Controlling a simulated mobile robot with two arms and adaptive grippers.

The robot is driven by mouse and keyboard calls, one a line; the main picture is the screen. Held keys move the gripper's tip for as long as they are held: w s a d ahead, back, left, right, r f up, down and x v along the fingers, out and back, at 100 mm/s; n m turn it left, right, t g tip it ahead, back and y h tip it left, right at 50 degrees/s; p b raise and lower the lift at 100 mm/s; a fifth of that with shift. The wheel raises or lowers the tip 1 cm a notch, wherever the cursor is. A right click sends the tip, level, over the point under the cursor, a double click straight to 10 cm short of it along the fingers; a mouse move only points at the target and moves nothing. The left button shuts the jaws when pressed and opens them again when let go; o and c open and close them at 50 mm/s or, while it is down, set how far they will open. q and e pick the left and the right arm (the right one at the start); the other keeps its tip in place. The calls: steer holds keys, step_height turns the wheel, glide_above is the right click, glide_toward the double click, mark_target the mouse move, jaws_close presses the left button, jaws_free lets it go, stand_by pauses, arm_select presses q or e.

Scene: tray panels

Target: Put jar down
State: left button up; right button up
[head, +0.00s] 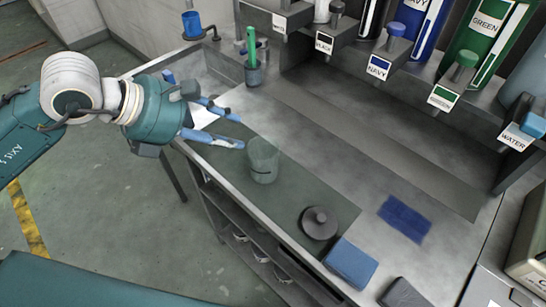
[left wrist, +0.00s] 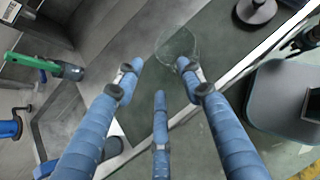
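A clear, see-through jar (head: 263,160) stands upright on the dark green mat (head: 300,195) at the front of the counter. My left gripper (head: 238,131) is just left of the jar, its blue fingers spread and pointing toward it. In the left wrist view, the jar (left wrist: 178,48) shows just past the spread fingertips (left wrist: 160,72), and the right finger's tip overlaps its edge. Nothing is held between the fingers; whether one touches the glass I cannot tell. A dark round lid with a knob (head: 319,222) lies on the mat.
A grey cup with a green-handled tool (head: 252,70) stands at the back left. Labelled dispensers, such as NAVY (head: 378,68) and WATER (head: 515,137), line the back. A blue cloth (head: 404,218) and a blue block (head: 351,262) lie to the right. The middle counter is clear.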

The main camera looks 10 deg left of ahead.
mark_target(256, 142)
arm_select(q)
steer(key=x, duration=0.4)
steer(key=shift+p, duration=0.4)
steer(key=p+x, duration=0.2)
steer(key=x, duration=0.3)
steer(key=shift+w+d+f, duration=0.1)
steer(key=shift+f, duration=0.15)
steer(key=shift+w+d+f, duration=0.15)
steer(key=shift+f, duration=0.1)
steer(key=shift+r, duration=0.1)
jaws_close()
arm_select(e)
steer(key=r, duration=0.1)
steer(key=a+r, duration=0.1)
steer(key=shift+s+a+r, duration=0.15)
steer(key=shift+a+r, duration=0.05)
steer(key=shift+r, duration=0.2)
